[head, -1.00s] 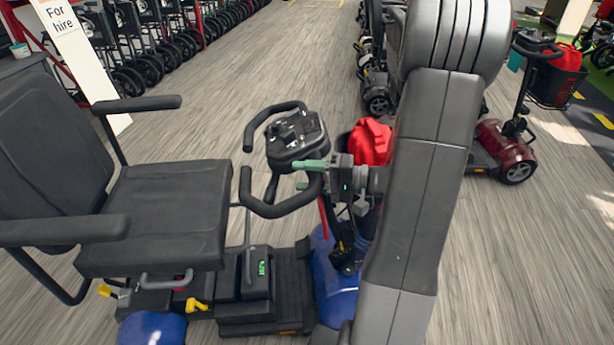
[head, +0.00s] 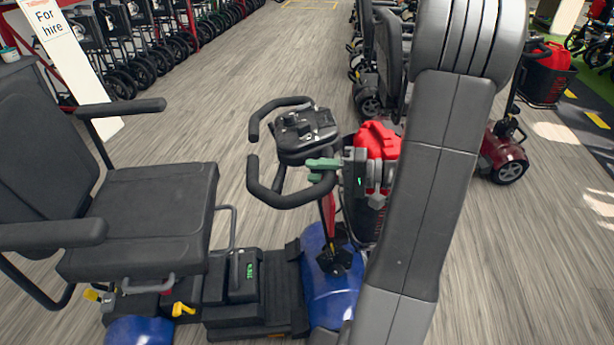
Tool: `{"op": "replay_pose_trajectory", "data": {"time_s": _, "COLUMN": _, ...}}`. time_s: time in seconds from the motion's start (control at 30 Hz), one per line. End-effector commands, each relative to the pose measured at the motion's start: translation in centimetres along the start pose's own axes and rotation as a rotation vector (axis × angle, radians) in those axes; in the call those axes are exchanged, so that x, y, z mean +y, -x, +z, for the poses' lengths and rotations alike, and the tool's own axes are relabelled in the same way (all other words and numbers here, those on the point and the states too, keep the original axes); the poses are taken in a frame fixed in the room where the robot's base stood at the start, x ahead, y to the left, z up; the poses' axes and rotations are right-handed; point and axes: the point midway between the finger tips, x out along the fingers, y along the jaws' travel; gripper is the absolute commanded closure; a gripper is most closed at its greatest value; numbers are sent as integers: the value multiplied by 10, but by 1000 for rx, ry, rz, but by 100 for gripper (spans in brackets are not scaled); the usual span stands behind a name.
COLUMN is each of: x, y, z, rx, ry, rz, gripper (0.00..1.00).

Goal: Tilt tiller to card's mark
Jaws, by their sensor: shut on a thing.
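The tiller (head: 306,137) of the blue scooter stands in the middle of the head view, with black loop handlebars and a dark control console on top. Its red stem (head: 327,212) rises from the blue front cowl, leaning a little toward the seat. My gripper (head: 322,170), with green fingers, is shut on the tiller at the near side of the handlebar, just below the console. The contact is partly hidden by the fingers. I cannot make out the card or its mark in this view.
The scooter's black seat (head: 140,215) with armrests stands at left. A dark red scooter (head: 503,152) is at right. Wheelchairs and a "For hire" sign (head: 52,30) are at upper left. The middle aisle is clear.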

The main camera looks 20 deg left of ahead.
Motion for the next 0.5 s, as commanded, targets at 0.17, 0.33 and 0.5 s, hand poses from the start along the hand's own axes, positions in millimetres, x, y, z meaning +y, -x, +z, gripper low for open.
{"op": "replay_pose_trajectory", "data": {"time_s": 0.17, "x": -5, "y": 6, "z": -3, "rx": 1, "ry": 7, "rz": -4, "gripper": 100}}
{"op": "replay_pose_trajectory", "data": {"time_s": 0.33, "x": -6, "y": 6, "z": -3, "rx": 0, "ry": 9, "rz": -6, "gripper": 100}}
{"op": "replay_pose_trajectory", "data": {"time_s": 0.5, "x": -5, "y": 6, "z": -3, "rx": 0, "ry": 8, "rz": -5, "gripper": 51}}
